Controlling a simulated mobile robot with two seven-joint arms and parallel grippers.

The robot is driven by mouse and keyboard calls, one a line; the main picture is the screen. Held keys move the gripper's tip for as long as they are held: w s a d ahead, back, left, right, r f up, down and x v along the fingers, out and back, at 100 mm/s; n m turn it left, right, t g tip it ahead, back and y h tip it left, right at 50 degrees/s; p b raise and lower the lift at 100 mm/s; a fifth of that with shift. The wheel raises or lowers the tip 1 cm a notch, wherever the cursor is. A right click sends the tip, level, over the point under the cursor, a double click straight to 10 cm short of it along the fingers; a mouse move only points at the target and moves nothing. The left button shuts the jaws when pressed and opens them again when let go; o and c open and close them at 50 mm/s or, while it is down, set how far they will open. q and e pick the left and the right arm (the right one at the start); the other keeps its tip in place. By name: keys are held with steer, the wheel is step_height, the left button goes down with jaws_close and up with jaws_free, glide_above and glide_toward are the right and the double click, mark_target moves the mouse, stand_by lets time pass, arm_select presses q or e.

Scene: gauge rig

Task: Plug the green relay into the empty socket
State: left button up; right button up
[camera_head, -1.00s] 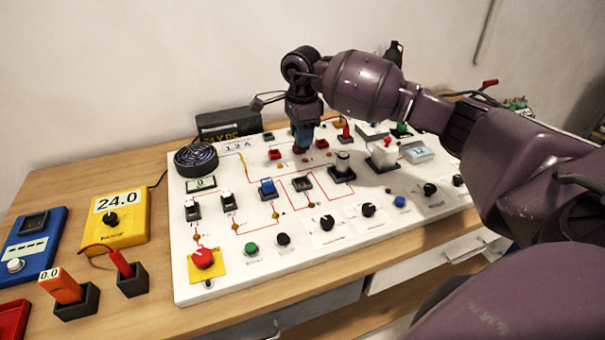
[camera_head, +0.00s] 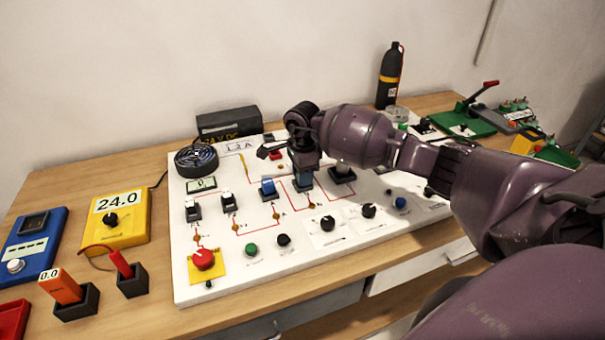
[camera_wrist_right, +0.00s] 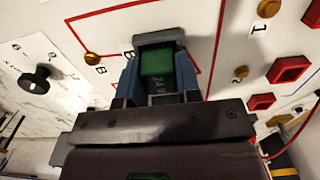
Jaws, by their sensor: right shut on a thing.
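The green relay (camera_wrist_right: 157,64), marked 24 V, sits between the blue fingers of my right gripper (camera_wrist_right: 158,78) in the right wrist view. The gripper is shut on it. A grey socket rim (camera_wrist_right: 158,38) shows just beyond the relay, and the relay is lined up over or in it; I cannot tell how deep it sits. In the head view my right gripper (camera_head: 303,182) points down at the middle of the white panel (camera_head: 300,235) and hides the relay and most of the socket. My left gripper is not in view.
A blue switch (camera_head: 267,188) stands left of my right gripper, and a black-based block (camera_head: 342,174) stands close on its right. Red sockets (camera_wrist_right: 290,70) lie to the right in the wrist view. A yellow 24.0 supply (camera_head: 116,216) stands on the table at left.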

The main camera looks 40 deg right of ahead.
steer(key=shift+f, duration=0.15)
steer(key=o, duration=0.9)
steer(key=shift+r, duration=0.2)
steer(key=shift+r, duration=0.25)
step_height(320, 180, up, 12)
steer(key=shift+f, duration=0.2)
